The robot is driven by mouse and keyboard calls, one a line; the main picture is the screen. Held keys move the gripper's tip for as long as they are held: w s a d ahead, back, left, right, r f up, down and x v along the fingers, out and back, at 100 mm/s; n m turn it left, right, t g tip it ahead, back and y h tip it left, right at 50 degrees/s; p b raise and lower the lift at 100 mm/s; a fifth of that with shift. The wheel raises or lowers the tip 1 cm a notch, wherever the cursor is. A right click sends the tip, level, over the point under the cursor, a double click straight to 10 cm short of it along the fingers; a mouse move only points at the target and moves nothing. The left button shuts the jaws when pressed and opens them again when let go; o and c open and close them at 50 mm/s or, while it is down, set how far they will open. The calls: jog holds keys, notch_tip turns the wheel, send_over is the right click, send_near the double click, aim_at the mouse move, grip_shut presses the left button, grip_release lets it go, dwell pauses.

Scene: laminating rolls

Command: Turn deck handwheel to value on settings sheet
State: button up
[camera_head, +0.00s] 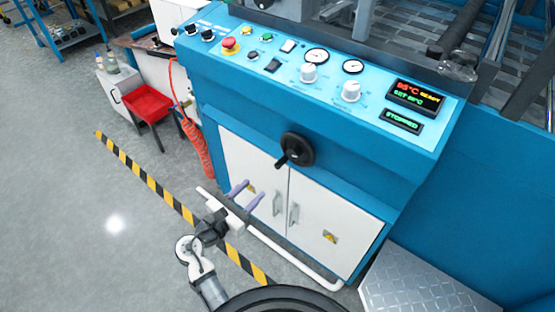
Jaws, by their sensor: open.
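A black handwheel (297,150) with a crank knob is on the blue front of the machine, above the white cabinet doors. Its knob points to the lower left. I cannot make out any scale or value at the wheel. No settings sheet can be made out in this view. My gripper (253,188) is open and empty, with two purple fingers spread apart. In the picture it is below and left of the handwheel, in front of the cabinet doors, apart from the wheel.
The control panel (330,50) above has knobs, gauges, a red button and displays reading 85°C READY and STOPPED. White cabinet doors (335,215) have handles. A red bin (148,104) stands left. A tread-plate step (415,292) is lower right. The left floor is open beyond a striped line.

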aim_at(276, 167)
jog(key=p+x, duration=0.1)
jog(key=x, duration=1.2)
jog(key=shift+s, duration=0.1)
grip_shut()
